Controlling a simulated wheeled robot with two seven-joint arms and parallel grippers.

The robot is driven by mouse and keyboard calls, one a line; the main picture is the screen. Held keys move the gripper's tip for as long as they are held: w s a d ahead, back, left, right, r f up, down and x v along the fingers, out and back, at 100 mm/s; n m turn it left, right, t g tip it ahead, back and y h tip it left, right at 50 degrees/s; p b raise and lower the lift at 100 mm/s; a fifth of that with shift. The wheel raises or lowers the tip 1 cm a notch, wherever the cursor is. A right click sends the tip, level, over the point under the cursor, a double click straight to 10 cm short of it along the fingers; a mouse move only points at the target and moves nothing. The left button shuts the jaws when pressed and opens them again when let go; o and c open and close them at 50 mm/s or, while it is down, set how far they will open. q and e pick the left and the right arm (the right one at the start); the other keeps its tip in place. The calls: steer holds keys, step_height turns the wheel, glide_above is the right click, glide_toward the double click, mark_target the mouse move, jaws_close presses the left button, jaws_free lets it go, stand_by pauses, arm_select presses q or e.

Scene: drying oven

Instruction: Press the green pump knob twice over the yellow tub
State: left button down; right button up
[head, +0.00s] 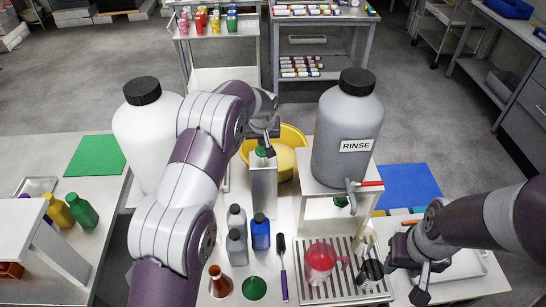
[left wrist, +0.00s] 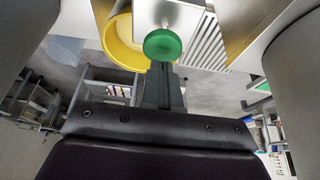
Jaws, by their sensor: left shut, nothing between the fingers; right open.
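The green pump knob (left wrist: 163,44) is a round green disc just beyond my left fingertips in the left wrist view. In the head view it shows partly, at the top of a grey upright stand (head: 263,190). The yellow tub (head: 292,150) stands behind that stand, partly hidden by my left arm; it also shows in the left wrist view (left wrist: 120,45). My left gripper (head: 268,150) is shut and empty, right at the knob; I cannot tell whether they touch. My right gripper (head: 408,280) is open and empty at the lower right.
A grey RINSE tank (head: 347,130) with a red-handled tap stands on a white stand right of the tub. A white jug (head: 143,130) is behind my left arm. Bottles (head: 260,232), a brush (head: 282,265) and a pink pitcher (head: 319,262) on a drain grate stand in front.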

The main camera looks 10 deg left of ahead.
mark_target(262, 149)
arm_select(q)
steer(key=shift+f, duration=0.15)
stand_by(0.5)
steer(key=shift+f+b, duration=1.55)
steer(key=shift+f, duration=0.25)
steer(key=shift+r, duration=0.1)
steer(key=shift+r+p, duration=1.1)
steer(key=shift+r, duration=0.7)
steer(key=shift+f, duration=0.15)
